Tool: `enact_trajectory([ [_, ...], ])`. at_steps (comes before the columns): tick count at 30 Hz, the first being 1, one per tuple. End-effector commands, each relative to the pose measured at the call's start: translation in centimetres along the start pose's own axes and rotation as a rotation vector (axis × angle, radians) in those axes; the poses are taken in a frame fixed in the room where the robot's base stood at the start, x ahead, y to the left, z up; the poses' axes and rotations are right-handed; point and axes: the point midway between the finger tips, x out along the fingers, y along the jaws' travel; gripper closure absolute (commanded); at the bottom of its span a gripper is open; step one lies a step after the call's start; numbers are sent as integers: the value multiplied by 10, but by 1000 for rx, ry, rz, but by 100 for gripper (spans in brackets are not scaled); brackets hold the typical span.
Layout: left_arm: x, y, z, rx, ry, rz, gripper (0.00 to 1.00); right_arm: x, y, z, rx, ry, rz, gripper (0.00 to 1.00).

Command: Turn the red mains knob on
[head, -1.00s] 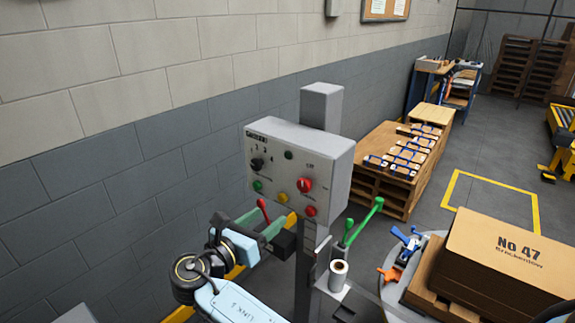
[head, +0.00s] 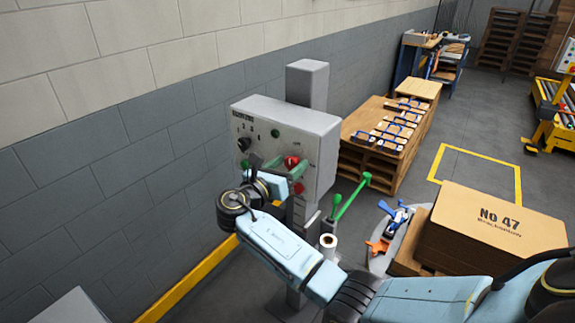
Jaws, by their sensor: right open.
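The grey control box (head: 310,122) stands on a post beside the wall. Its red mains knob (head: 291,161) sits on the right part of the front panel, partly covered by my gripper. My right gripper (head: 280,163) reaches the panel from below, its green fingers open near the knob. I cannot tell whether they touch it or stand around it. The knob's pointer direction is too small and covered to read. My left gripper is not in view.
The panel also has a black selector knob (head: 243,144), a green lamp (head: 275,133) and a red button (head: 298,187). Green-handled levers (head: 352,195) stand right of the post. A white roll (head: 328,240) sits below. A cardboard box (head: 490,230) is at the right.

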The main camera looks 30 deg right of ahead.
Motion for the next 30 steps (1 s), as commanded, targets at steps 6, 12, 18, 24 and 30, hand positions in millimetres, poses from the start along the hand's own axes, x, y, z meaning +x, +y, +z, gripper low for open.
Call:
enact_trajectory([
  [6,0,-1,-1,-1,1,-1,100,1,0,0,0,0,0,43],
  [12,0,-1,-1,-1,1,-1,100,0,0,0,0,0,0,65],
  [18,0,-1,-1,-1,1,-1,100,0,0,0,0,0,0,87],
  [24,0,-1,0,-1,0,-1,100,0,0,0,15,1,0,87],
  [30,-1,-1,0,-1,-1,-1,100,0,0,0,94,1,0,87],
])
